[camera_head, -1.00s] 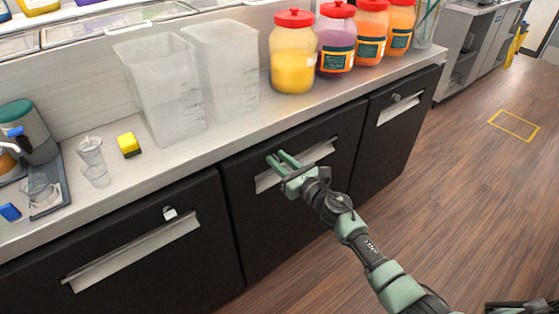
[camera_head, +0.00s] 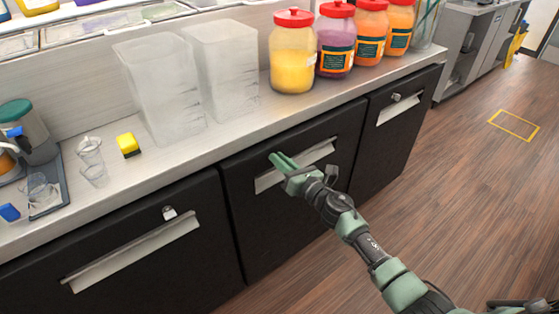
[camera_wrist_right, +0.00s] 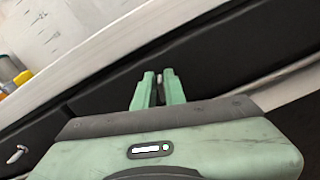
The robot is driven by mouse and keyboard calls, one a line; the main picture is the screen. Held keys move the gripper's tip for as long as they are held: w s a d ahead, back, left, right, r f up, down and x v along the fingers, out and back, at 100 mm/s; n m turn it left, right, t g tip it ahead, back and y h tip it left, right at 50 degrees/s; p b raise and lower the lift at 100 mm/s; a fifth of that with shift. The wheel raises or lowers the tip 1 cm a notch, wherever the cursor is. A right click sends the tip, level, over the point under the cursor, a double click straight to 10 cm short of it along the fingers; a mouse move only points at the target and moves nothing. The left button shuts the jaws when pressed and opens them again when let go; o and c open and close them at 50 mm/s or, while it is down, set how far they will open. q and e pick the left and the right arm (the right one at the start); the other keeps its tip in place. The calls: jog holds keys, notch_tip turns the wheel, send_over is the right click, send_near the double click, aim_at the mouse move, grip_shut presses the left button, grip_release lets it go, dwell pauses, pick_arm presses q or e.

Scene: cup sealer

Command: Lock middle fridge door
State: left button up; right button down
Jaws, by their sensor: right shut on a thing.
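The middle fridge door (camera_head: 275,225) is black, looks closed, and has a long silver handle (camera_head: 318,152). My right gripper (camera_head: 279,161) is at the upper part of this door, in front of the handle. Its green fingers are close together, also in the right wrist view (camera_wrist_right: 158,78), with a small grey piece between them. This appears to be the middle door's lock, mostly hidden by the fingers; how far it is turned cannot be seen. My left gripper is not in view.
The left door has a silver lock (camera_head: 169,213); the right door has a similar one (camera_head: 396,97). On the counter (camera_head: 225,137) above stand two clear containers (camera_head: 160,85), several red-lidded jars (camera_head: 292,55) and a yellow block (camera_head: 128,145). The wooden floor (camera_head: 450,200) at right is clear.

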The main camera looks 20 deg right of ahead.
jog(key=shift+w+d+f+m+p, duration=0.1)
jog(key=shift+f+m+p, duration=0.1)
jog(key=shift+m, duration=2.15)
jog(key=shift+d+f+m+p, duration=0.15)
jog(key=shift+m, duration=2.25)
jog(key=shift+w+d+f+m+p, duration=0.1)
jog(key=shift+f+m+p, duration=0.1)
jog(key=shift+m, duration=2.15)
jog(key=c, duration=1.6)
grip_release()
jog(key=shift+s, duration=0.1)
jog(key=v, duration=0.7)
jog(key=shift+s+d, duration=0.15)
jog(key=shift+s, duration=0.2)
